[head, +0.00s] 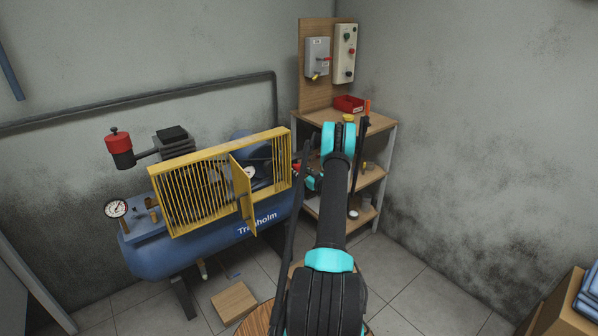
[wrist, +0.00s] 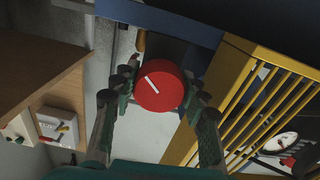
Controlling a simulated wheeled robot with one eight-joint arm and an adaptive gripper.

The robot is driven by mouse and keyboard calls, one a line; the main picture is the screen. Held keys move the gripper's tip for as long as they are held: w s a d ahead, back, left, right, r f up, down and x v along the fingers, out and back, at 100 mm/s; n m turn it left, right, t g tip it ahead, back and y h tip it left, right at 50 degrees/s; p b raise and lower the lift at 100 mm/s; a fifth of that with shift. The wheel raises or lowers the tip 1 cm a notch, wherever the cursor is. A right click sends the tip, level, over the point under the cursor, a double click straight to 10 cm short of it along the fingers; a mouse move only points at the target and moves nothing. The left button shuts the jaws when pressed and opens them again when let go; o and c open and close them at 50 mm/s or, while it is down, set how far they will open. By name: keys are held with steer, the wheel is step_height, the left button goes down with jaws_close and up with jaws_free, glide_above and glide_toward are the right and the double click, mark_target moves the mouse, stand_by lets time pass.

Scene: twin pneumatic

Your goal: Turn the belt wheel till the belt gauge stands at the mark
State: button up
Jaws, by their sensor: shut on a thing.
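The belt wheel (wrist: 160,88) is a round red knob with a white line on its face, at the middle of the wrist view. In the head view the wheel (head: 296,168) is a small red patch at the right end of the compressor, mostly hidden by my arm. A white dial (head: 249,172), seemingly the belt gauge, shows by the yellow guard; its needle and mark are too small to read.
The yellow slatted guard (head: 180,200), with a panel standing out, sits on the blue compressor tank (head: 160,258). A round pressure gauge (head: 116,208) is at the tank's left end. A wooden shelf unit (head: 375,180) with a red bin (head: 348,104) stands close behind my arm.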

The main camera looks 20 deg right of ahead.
steer(key=m, duration=0.6)
steer(key=shift+s+m, duration=0.1)
steer(key=shift+m, duration=0.2)
steer(key=m, duration=0.5)
steer(key=shift+m, duration=0.4)
steer(key=o, duration=1.2)
steer(key=v, duration=0.7)
steer(key=shift+s, duration=0.25)
